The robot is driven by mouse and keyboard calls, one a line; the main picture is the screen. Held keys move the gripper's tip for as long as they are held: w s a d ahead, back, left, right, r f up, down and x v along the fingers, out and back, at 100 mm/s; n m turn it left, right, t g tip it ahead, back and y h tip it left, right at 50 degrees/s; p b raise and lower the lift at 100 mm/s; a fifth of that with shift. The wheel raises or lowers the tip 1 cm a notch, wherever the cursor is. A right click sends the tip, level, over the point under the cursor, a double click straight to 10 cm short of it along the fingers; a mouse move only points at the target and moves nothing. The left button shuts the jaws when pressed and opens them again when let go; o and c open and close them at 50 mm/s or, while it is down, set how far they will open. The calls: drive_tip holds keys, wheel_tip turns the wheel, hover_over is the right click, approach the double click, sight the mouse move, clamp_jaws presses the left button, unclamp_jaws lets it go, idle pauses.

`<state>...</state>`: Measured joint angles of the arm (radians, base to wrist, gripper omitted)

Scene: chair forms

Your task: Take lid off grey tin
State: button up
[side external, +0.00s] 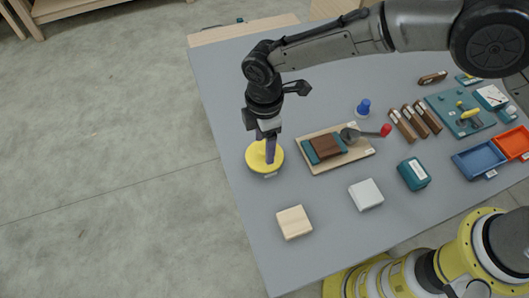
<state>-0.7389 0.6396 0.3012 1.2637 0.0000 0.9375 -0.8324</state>
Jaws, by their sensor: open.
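A round yellow disc-shaped thing (252,160), lid-like, sits near the table's left edge with a small pale label at its front. I cannot tell whether a grey tin is under it. My gripper (270,158) points down over the disc, its fingers open. The fingertips hide part of the disc's middle, and I cannot tell whether they touch it. A light grey, box-shaped thing with a small label (366,193) stands apart to the right; it may be the grey tin.
A wooden block (294,222) is in front of the disc. A teal box (414,174), blue tray (478,160) and orange tray (515,143) are rightward. The grey table (225,70) is clear at back left.

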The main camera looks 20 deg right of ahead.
drive_tip(key=shift+f, duration=0.35)
drive_tip(key=shift+c, duration=0.2)
clamp_jaws()
drive_tip(key=shift+r, duration=0.1)
